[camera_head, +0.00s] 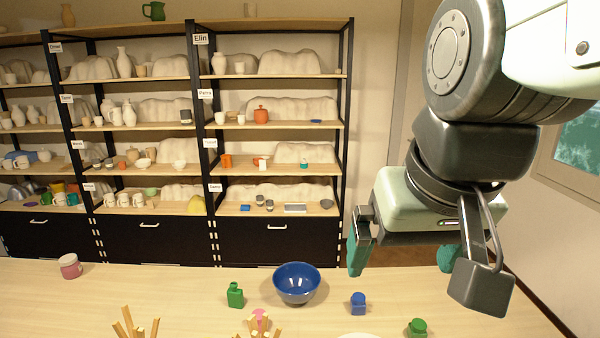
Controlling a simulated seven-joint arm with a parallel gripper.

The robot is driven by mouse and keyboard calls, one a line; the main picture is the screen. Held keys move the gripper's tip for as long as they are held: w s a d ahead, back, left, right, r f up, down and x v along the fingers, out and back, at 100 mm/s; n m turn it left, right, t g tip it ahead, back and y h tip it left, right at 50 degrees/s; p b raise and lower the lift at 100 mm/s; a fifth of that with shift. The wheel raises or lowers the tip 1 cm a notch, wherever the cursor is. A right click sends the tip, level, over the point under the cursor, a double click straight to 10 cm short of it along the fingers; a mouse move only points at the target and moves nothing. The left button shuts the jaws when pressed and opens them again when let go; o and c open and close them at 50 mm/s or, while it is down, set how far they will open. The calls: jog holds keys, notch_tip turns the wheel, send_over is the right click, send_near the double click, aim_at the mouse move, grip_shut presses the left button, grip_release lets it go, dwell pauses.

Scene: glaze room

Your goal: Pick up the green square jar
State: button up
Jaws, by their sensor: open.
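A small green jar (235,295) with a squarish body and a narrow neck stands upright on the table, left of the blue bowl. Another green jar (417,328) stands at the near edge of the picture, partly cut off, and looks rounder. My gripper (404,268) hangs above the right part of the table, pointing down. It is open with nothing seen between its fingers, and is apart from both green jars. Its right finger is partly hidden by a grey bracket of my arm.
A blue bowl (297,283) stands between the squarish green jar and a small blue jar (358,303). A pink mug (70,266) is at the left. Upright wooden sticks (128,322) rise at the front. Loaded shelves (270,172) stand behind. The table's back left is mostly clear.

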jog(key=s, duration=0.1)
jog(key=s+f+t, duration=0.1)
jog(key=s, duration=0.1)
jog(key=shift+s, duration=0.2)
jog(key=c, duration=0.5)
jog(key=shift+c, duration=0.2)
